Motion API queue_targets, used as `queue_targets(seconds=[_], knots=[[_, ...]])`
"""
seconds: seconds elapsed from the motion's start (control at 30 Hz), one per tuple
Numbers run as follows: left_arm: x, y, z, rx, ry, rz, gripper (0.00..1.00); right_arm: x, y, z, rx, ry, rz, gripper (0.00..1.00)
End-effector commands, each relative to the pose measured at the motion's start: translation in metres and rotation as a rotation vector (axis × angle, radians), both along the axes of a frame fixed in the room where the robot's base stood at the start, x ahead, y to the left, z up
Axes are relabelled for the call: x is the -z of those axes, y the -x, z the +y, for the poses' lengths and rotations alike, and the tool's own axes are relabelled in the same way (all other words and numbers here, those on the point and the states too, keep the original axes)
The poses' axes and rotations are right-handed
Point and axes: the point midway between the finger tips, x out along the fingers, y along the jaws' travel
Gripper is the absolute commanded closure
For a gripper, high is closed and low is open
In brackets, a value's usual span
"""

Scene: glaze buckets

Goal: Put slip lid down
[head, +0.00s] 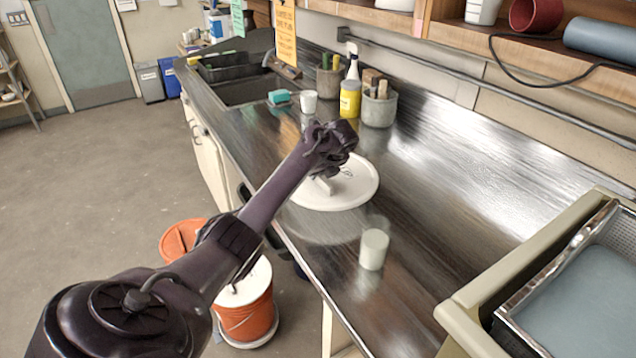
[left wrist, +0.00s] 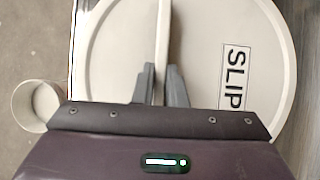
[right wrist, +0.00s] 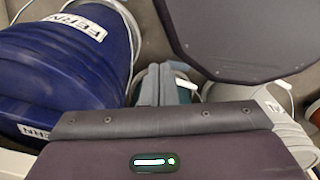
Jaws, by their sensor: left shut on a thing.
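The slip lid (head: 352,192) is a round white disc with a raised bar handle, over the metal counter (head: 430,190). In the left wrist view the lid (left wrist: 110,50) fills most of the picture, with its SLIP label right of the handle. My left gripper (head: 325,177) is shut on the handle; its grey fingers (left wrist: 161,85) sit on either side of the bar. The lid looks level, but I cannot tell whether it touches the counter. My right gripper (right wrist: 158,82) shows only in the right wrist view, its fingers together and apparently empty.
A pale cup (head: 374,249) stands in front of the lid. Tool pots, a yellow bottle (head: 350,97) and a white cup (head: 308,102) stand behind it. A tray (head: 470,325) is at right. Orange buckets (head: 250,318) and a blue FERN bucket (right wrist: 62,75) are below.

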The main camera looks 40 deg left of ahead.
Motion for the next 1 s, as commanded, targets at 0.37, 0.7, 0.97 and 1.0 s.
queue_targets(seconds=[0.37,0.7,0.97,1.0], knots=[[0.041,0.0,0.0,-0.001,0.0,0.001,1.0,-0.006,0.0,0.0,0.0,0.0,0.0,1.0],[0.045,0.0,0.0,0.0,0.0,0.001,0.87,-0.005,0.0,0.0,0.0,0.0,0.0,1.0],[0.044,0.0,0.0,-0.001,0.0,0.001,0.67,-0.005,0.0,0.0,0.0,0.0,-0.001,1.0],[0.044,0.0,0.0,0.0,0.0,0.001,0.67,-0.005,0.0,0.0,0.0,0.0,0.0,1.0]])
